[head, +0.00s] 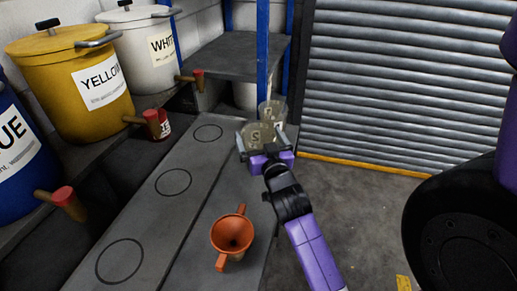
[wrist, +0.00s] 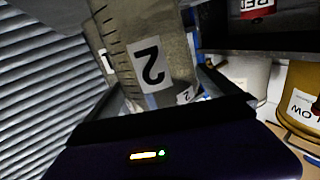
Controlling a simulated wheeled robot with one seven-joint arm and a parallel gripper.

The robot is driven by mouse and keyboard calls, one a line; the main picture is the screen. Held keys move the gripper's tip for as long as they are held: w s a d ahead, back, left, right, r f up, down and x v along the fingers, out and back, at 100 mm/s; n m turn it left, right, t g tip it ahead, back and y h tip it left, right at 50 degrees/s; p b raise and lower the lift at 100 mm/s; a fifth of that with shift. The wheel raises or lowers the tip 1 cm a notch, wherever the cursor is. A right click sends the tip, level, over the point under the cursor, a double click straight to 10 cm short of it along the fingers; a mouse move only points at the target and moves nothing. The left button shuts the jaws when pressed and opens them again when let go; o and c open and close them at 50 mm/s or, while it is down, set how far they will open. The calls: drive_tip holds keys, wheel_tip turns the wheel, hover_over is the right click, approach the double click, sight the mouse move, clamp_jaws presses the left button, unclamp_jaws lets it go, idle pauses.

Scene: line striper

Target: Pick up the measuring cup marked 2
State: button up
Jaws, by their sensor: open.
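The clear measuring cup marked 2 (head: 256,131) stands at the far end of the grey bench. It fills the upper middle of the wrist view (wrist: 150,50), its white label reading 2 upside down. My gripper (head: 262,143) is open, with one finger on each side of this cup. I cannot tell whether the fingers touch it. A second clear measuring cup (head: 271,108) stands just behind; in the wrist view it is partly hidden, and its label (wrist: 106,62) seems to read 1.
An orange funnel (head: 232,234) sits at the near end of the bench (head: 190,225), beside several drawn black circles. Yellow (head: 62,75), white (head: 128,35) and blue (head: 15,135) drums with taps stand at left. A blue post (head: 263,45) rises near the cups. A shutter (head: 410,80) is at right.

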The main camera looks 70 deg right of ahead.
drive_tip(key=shift+w+d, duration=0.15)
drive_tip(key=shift+d, duration=0.1)
drive_tip(key=c, duration=1.6)
drive_tip(key=shift+c, duration=0.2)
